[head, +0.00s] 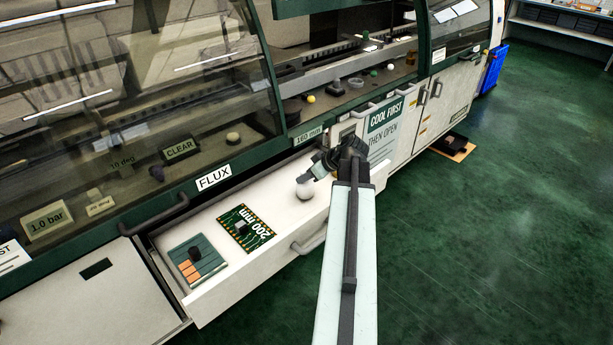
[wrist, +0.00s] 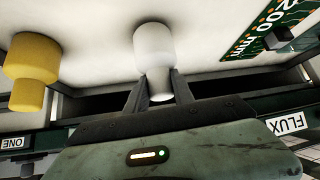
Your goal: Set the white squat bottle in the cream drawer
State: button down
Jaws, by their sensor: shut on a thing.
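The white squat bottle (head: 305,190) shows at the tip of my gripper (head: 318,174), over the open cream drawer (head: 220,290). In the wrist view the white bottle (wrist: 154,48) sits between the two fingers of my gripper (wrist: 158,78), which are shut on its narrower part. The drawer's pale floor (wrist: 100,30) fills the background there. I cannot tell whether the bottle touches the drawer floor or hangs just above it.
A green "200 mm" board (head: 245,228) and a teal tray with orange blocks (head: 195,262) lie in the drawer's left part. A yellow bottle (wrist: 33,65) stands beside the white one in the wrist view. The drawer's handle (head: 310,240) juts out in front.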

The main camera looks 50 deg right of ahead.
jog(key=shift+f+b, duration=0.5)
jog(key=c, duration=1)
grip_release()
jog(key=shift+s+r, duration=0.1)
jog(key=p+v, duration=0.5)
jog(key=v, duration=0.2)
jog(key=shift+s+r+p, duration=0.2)
jog(key=shift+p, duration=0.15)
